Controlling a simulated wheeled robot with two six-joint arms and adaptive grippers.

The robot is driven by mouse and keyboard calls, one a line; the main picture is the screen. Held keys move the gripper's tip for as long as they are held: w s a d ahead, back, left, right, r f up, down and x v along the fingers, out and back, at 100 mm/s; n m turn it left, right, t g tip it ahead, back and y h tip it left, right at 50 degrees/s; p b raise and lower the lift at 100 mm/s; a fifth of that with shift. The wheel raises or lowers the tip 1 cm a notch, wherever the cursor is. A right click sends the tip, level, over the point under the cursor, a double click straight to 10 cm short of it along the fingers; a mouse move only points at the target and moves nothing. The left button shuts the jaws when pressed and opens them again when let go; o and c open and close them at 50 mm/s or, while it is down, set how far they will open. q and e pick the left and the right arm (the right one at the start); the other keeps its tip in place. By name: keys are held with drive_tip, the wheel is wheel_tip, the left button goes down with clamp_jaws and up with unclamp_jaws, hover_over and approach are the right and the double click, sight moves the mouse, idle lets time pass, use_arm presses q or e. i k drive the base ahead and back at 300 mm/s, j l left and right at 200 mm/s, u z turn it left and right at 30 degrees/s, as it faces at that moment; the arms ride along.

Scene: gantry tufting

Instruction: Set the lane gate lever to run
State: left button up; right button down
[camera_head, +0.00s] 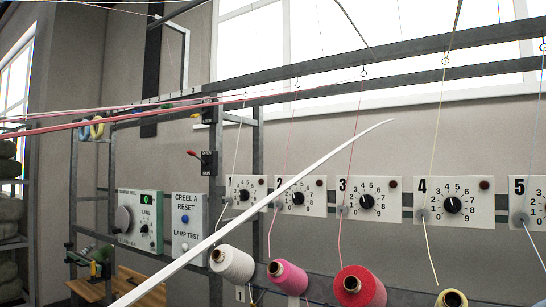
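The lane gate lever (193,153) has a red knob on a short dark arm. It sticks out to the left of a small black box (209,163) on the upright post left of the dial row, and it tilts slightly upward. The box bears small white labels above and below, which seem to read OPEN and RUN. The knob is level with the upper label. Neither of my grippers is in view.
A CREEL A RESET panel (187,222) with a blue button and a panel with a green display (139,220) are below left. Numbered dials (246,195) run right. Yarn cones (232,264) stand below. A pale strand (290,185) crosses the foreground; pink strands (100,118) cross upper left.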

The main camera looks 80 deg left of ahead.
sight(190, 152)
drive_tip(key=u, duration=3.1)
drive_tip(key=i+l+u, duration=0.2)
drive_tip(key=u, duration=0.2)
drive_tip(key=i+l+u, duration=0.1)
drive_tip(key=l+u, duration=0.3)
